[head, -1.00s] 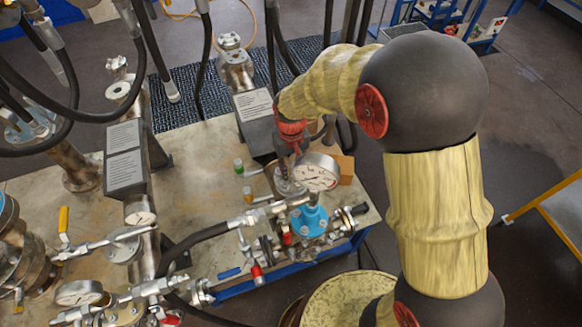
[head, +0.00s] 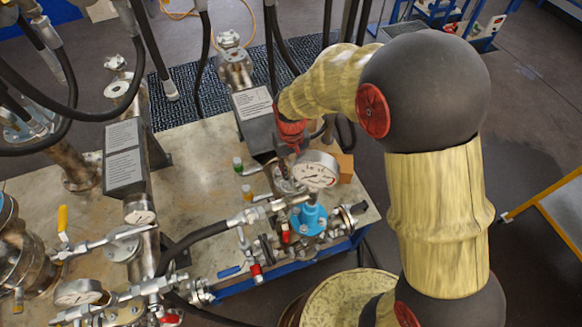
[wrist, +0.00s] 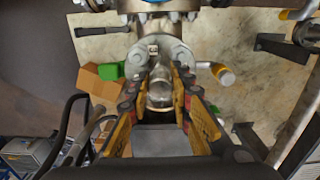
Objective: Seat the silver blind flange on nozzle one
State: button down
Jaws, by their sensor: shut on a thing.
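My gripper (wrist: 158,78) is shut on a silver rounded piece (wrist: 159,92), which looks like the grip of the silver blind flange. In the wrist view a grey flange face with round bolt ends (wrist: 178,55) lies just beyond the fingertips. I cannot tell whether it is the blind flange or the nozzle under it, or whether the two touch. In the head view my red wrist end (head: 291,133) points down behind the pressure gauge (head: 316,170). The fingertips and most of the held piece are hidden there. No readable mark shows which nozzle is one.
A blue fitting (head: 308,219) with valves and hoses stands close in front of the gripper. A dark post with a white label (head: 253,103) is behind it. A brown block (head: 345,166) lies to the right. Bare tabletop (head: 196,160) shows to the left.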

jog(key=shift+w+f, duration=0.1)
dwell(0.3)
jog(key=c, duration=1.5)
grip_release()
jog(key=shift+c, duration=0.2)
jog(key=shift+o, duration=0.3)
jog(key=shift+f, duration=0.1)
jog(key=o, duration=0.5)
jog(key=shift+c, duration=0.2)
